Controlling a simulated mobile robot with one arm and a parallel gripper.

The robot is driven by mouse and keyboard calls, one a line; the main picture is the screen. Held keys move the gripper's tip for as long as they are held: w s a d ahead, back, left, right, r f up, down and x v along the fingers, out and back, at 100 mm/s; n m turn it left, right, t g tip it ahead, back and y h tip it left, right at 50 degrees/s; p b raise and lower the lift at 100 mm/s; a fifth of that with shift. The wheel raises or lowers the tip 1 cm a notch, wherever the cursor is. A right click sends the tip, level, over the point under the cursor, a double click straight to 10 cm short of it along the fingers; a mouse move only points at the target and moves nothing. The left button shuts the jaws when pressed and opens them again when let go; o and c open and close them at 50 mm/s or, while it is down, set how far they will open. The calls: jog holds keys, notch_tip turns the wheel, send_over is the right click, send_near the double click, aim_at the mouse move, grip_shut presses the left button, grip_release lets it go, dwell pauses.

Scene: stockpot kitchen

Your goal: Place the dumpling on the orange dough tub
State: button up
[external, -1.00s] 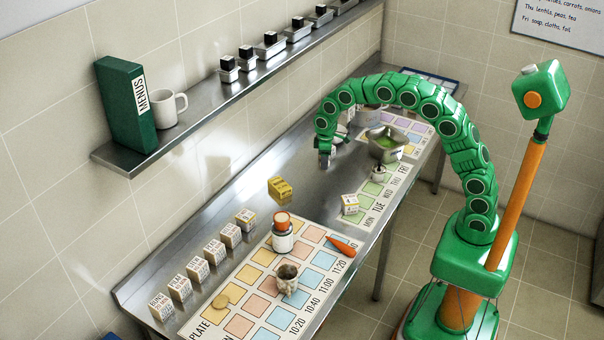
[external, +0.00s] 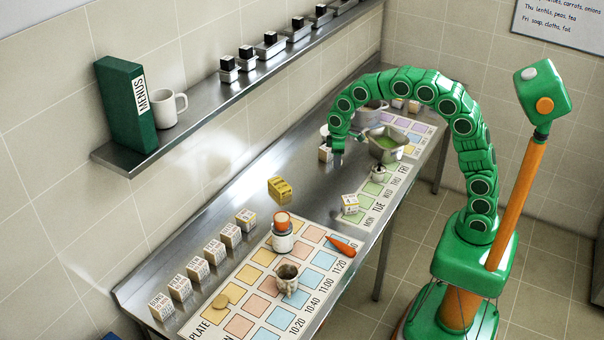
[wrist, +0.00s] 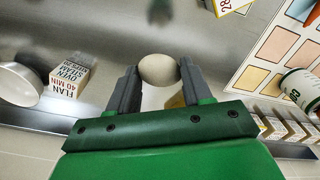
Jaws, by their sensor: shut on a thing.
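My gripper (wrist: 158,70) is shut on a pale, round dumpling (wrist: 158,69), seen between its two grey fingers in the wrist view. In the external view my gripper (external: 337,158) hangs fingers down over the far half of the steel counter, and the dumpling cannot be made out there. A small orange tub (external: 283,217) with a pale top sits on a white jar (external: 282,242) on the near mat, well apart from my gripper. The jar also shows at the right of the wrist view (wrist: 299,90); the orange part is not clear there.
A flan box (wrist: 69,77) and a white bowl (wrist: 18,84) are close to my gripper. A green-filled pot (external: 385,149) stands to its right. Bare counter (external: 300,165) lies between.

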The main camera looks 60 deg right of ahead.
jog(key=s+a+r, duration=0.3)
jog(key=a+r, duration=0.2)
jog(key=a, duration=0.5)
jog(key=s+a+r, duration=0.3)
jog(key=a+r, duration=0.2)
jog(key=a, duration=0.5)
jog(key=s+a+r, duration=0.4)
jog(key=a+r, duration=0.1)
jog(key=a, duration=0.5)
jog(key=m, duration=0.1)
send_over(282, 217)
jog(key=f, duration=0.9)
jog(key=shift+s+d+f, duration=0.1)
jog(key=shift+d+f, duration=0.05)
jog(key=shift+d, duration=0.05)
jog(key=shift+a+f, duration=0.1)
jog(key=shift+f, duration=0.05)
jog(key=shift+w+f, duration=0.2)
jog(key=shift+f, duration=1.4)
jog(key=shift+f, duration=0.15)
